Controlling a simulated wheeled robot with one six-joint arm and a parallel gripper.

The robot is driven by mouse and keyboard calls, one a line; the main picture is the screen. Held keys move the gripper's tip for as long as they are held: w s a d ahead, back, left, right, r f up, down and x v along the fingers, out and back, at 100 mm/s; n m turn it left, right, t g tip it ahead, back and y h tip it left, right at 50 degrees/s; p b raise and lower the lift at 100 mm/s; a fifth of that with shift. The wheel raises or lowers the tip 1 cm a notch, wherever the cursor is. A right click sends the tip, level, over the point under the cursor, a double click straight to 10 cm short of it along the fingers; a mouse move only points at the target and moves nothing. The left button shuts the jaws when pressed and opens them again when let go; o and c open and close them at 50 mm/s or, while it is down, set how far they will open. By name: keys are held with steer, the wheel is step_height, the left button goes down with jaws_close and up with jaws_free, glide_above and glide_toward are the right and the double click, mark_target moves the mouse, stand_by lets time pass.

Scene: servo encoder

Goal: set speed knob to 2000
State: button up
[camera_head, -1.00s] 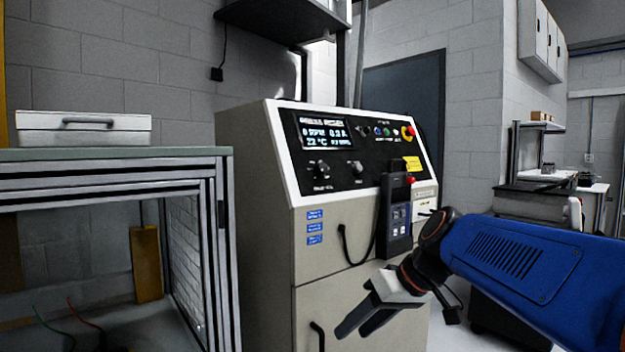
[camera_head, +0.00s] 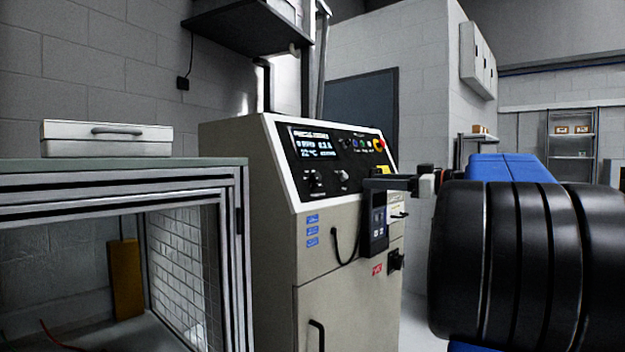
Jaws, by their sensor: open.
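The control panel (camera_head: 325,205) is the black sloped face of a beige cabinet. The lit display (camera_head: 318,146) shows small text, not clearly legible. My gripper (camera_head: 372,184) is open and seen edge-on, its dark fingers pointing left, to the right of both knobs. It appears apart from them and holds nothing visible. It overlaps the panel's lower right in the picture.
A handheld pendant (camera_head: 376,228) with a cable hangs on the cabinet front below my gripper. A red-topped button (camera_head: 379,145) sits at the panel's upper right. A framed bench (camera_head: 120,178) with a white case (camera_head: 106,139) stands left. My arm fills the right side.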

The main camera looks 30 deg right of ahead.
mark_target(319, 177)
steer(key=x, duration=1.7)
steer(key=shift+w+d+r, duration=0.1)
steer(key=shift+w+r, duration=0.1)
steer(key=shift+r, duration=0.05)
steer(key=shift+c, duration=0.6)
steer(key=c, duration=0.9)
